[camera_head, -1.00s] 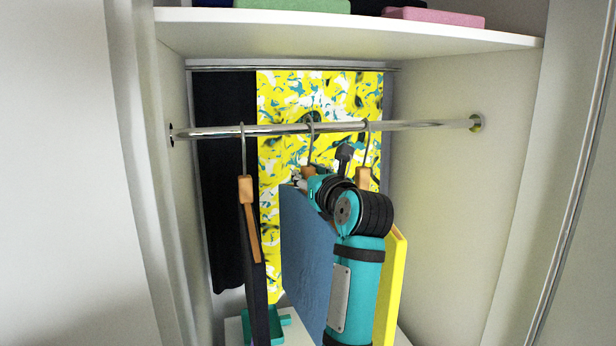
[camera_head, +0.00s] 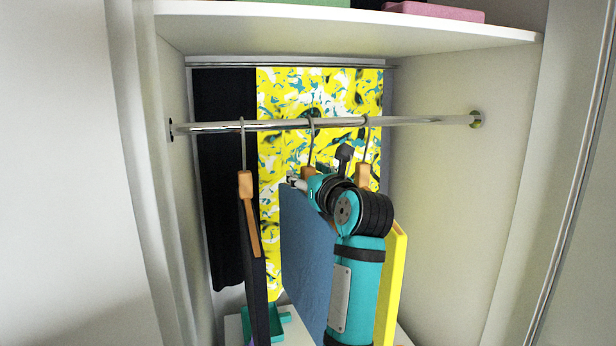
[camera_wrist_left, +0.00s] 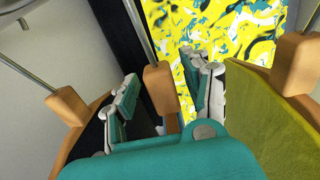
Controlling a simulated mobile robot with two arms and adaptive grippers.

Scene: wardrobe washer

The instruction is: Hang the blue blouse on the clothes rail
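The blue blouse (camera_head: 305,255) hangs from a hanger with an orange-brown wooden neck. Its metal hook (camera_head: 311,140) goes up to the clothes rail (camera_head: 420,123) and appears to loop over it. My left gripper (camera_head: 297,181) is at the hanger's neck, below the rail. In the left wrist view the gripper's fingers (camera_wrist_left: 160,92) stand apart on both sides of the wooden neck (camera_wrist_left: 160,85), with gaps showing beside it. My teal forearm covers part of the blouse's right side. My right gripper is not in view.
A dark garment (camera_head: 254,270) hangs on the left and a yellow garment (camera_head: 393,285) on the right, both close to the blouse. A shelf (camera_head: 350,28) with folded items is above. A teal object (camera_head: 280,318) lies below. The rail's right part is free.

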